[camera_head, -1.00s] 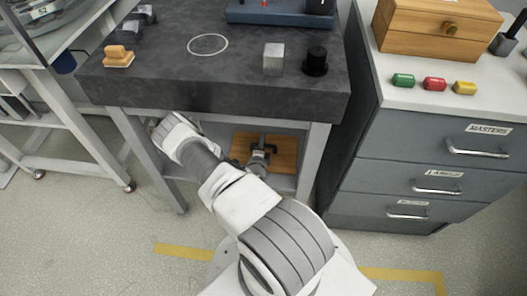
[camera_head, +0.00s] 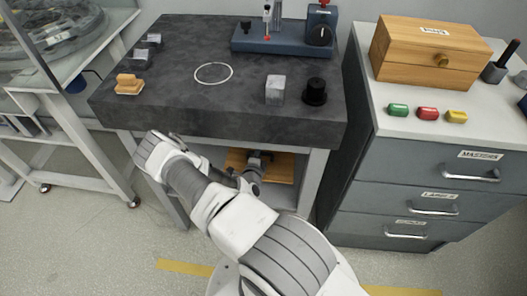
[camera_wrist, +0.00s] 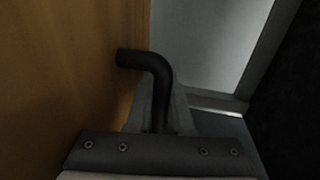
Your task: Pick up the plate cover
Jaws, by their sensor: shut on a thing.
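A flat wooden panel (camera_head: 281,168) with a dark handle, which I take to be the plate cover, shows under the dark-topped table. In the wrist view the wood (camera_wrist: 60,70) fills the left side, and a black bent bar handle (camera_wrist: 150,63) stands out from it. My gripper (camera_head: 252,172) is under the table in front of the panel. In the wrist view its fingers (camera_wrist: 160,108) are shut around the handle's lower part. The panel's upper edge is hidden by the tabletop. I cannot tell whether it is clear of its support.
A grey drawer cabinet (camera_head: 430,190) stands close on the right.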

